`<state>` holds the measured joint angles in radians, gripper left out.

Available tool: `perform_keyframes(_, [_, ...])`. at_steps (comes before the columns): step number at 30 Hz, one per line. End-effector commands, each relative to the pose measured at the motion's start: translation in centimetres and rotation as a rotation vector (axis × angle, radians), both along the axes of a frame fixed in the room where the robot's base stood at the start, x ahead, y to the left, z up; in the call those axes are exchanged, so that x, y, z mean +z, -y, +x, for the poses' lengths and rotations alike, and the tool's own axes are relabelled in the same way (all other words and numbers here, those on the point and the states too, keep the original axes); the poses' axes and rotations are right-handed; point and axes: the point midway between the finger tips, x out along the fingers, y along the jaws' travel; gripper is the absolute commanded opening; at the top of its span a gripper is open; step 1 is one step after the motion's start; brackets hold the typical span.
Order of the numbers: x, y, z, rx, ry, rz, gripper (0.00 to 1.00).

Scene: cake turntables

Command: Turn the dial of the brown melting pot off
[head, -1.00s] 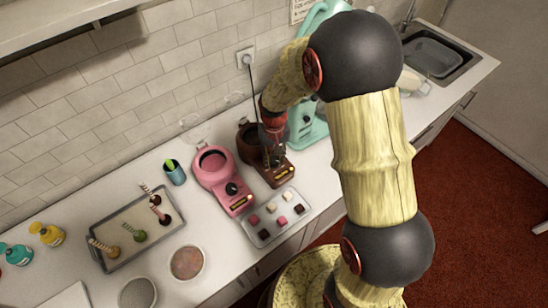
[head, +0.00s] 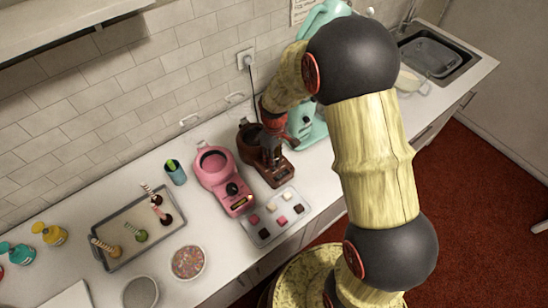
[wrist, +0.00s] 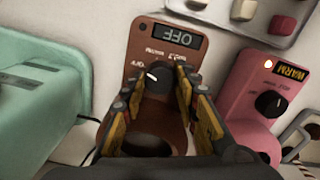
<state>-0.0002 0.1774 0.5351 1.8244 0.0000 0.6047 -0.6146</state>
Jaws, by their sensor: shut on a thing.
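The brown melting pot (head: 281,174) stands on the counter, its front panel partly covered by my gripper (head: 269,157) in the head view. In the wrist view, its brown panel (wrist: 146,32) has a display (wrist: 173,37) that reads OFF, upside down in the picture. Its dark dial (wrist: 158,76) with a pale pointer mark sits between my fingertips. My gripper (wrist: 160,82) is shut on that dial, one finger on each side. Part of the dial's rim is hidden by the fingers.
A pink melting pot (head: 213,181) stands close on the left; its display (wrist: 289,71) reads WARM. A teal machine (head: 309,124) stands close on the right. A tray of sweets (head: 262,218) lies in front.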

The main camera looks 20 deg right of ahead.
Motion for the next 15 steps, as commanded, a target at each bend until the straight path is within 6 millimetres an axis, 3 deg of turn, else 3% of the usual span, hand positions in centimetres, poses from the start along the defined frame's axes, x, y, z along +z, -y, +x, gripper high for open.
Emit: perform_keyframes(15, [0.05, -0.02, 0.05, 0.109, 0.001, 0.000, 0.05])
